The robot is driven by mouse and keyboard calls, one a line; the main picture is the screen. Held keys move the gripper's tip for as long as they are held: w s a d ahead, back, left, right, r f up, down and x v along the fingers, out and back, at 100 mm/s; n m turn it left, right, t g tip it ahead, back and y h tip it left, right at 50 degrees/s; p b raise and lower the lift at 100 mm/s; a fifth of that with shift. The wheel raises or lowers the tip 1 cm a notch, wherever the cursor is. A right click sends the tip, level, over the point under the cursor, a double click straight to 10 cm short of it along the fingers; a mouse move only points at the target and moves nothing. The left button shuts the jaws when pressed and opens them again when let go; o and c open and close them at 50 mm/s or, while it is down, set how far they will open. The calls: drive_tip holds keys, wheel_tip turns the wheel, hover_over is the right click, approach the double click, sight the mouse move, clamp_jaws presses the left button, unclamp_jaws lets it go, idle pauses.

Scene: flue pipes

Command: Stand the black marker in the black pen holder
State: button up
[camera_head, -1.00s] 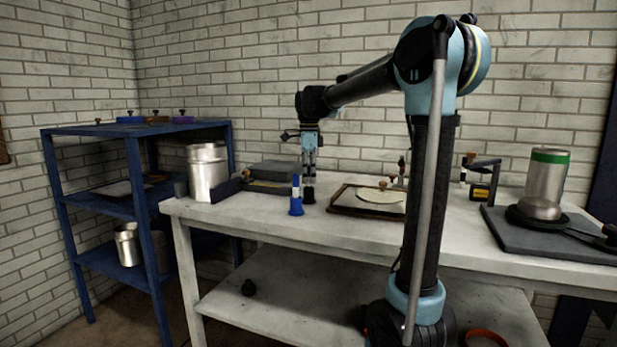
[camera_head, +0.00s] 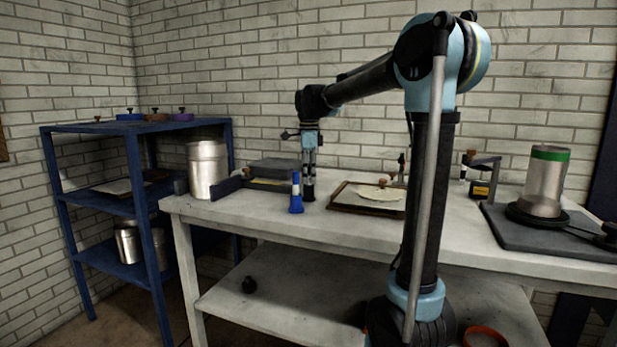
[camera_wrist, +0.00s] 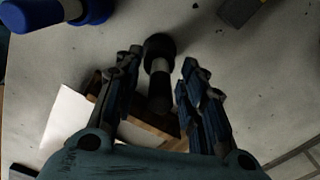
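The black marker (camera_wrist: 159,95) shows in the wrist view, a dark shaft with a paler band near its lower end. That end meets the black pen holder (camera_wrist: 160,46), so the marker appears to stand upright in it; how deep it sits I cannot tell. In the head view the holder (camera_head: 308,193) is on the table, right of a blue holder. My gripper (camera_head: 309,165) points down over it. In the wrist view my gripper's (camera_wrist: 160,82) two fingers are spread either side of the marker, with visible gaps on both sides.
A blue holder with a blue and white marker (camera_head: 296,193) stands close by on the left. A brown-framed tray (camera_head: 338,207) lies to the right. A metal canister (camera_head: 207,170) stands at the table's left end. The table front (camera_head: 270,219) is clear.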

wheel_tip(320, 180, up, 12)
drive_tip(key=shift+f, duration=0.1)
idle(0.5)
